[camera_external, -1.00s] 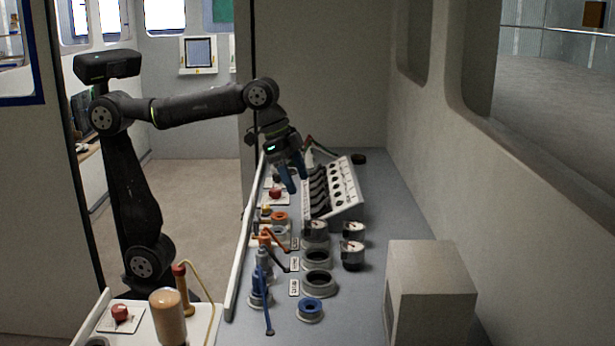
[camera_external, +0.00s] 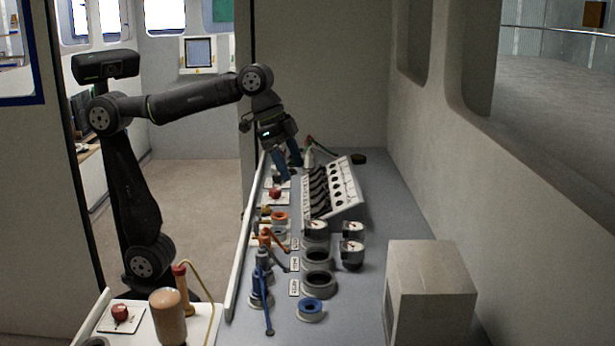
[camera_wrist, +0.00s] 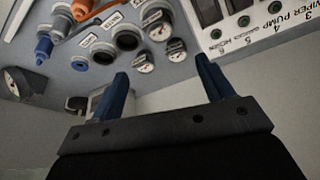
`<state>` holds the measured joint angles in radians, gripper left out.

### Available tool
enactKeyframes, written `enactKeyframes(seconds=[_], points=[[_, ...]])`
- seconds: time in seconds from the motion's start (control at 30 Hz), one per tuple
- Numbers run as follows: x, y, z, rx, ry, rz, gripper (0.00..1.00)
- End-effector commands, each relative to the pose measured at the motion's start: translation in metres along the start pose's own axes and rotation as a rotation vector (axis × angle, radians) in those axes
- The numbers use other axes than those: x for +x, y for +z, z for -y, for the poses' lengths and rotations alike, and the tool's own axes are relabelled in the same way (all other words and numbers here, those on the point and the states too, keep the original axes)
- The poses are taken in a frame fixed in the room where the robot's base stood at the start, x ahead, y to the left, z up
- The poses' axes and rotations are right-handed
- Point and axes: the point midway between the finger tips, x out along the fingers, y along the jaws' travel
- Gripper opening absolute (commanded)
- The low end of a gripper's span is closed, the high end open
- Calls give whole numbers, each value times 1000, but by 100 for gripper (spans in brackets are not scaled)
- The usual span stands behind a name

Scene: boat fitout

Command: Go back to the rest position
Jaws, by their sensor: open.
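My gripper (camera_external: 287,162) hangs from my outstretched arm above the left side of the console (camera_external: 375,205), near the switch panel. Its two blue fingers are spread apart with nothing between them. In the wrist view my gripper (camera_wrist: 162,82) also shows open and empty, with the console surface beyond the fingertips. The switch panel (camera_external: 345,190), white with a row of dark switches, stands tilted on the console, just right of my gripper. It also shows in the wrist view (camera_wrist: 262,35), with "WIPER PUMP" lettering.
A grey box (camera_external: 430,290) stands at the front right. A side tray (camera_external: 145,330) holds a red button. Air above the console is free.

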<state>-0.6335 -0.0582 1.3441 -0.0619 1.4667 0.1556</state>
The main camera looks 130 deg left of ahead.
Motion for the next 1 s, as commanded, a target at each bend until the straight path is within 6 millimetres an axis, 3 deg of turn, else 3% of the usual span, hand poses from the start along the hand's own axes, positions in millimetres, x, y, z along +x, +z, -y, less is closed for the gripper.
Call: enactKeyframes(seconds=[0.7,0.9,1.0], points=[[138,1,0,0,0,4,74],[156,1,0,0,0,2,74],[153,-1,0,0,0,-1,74]])
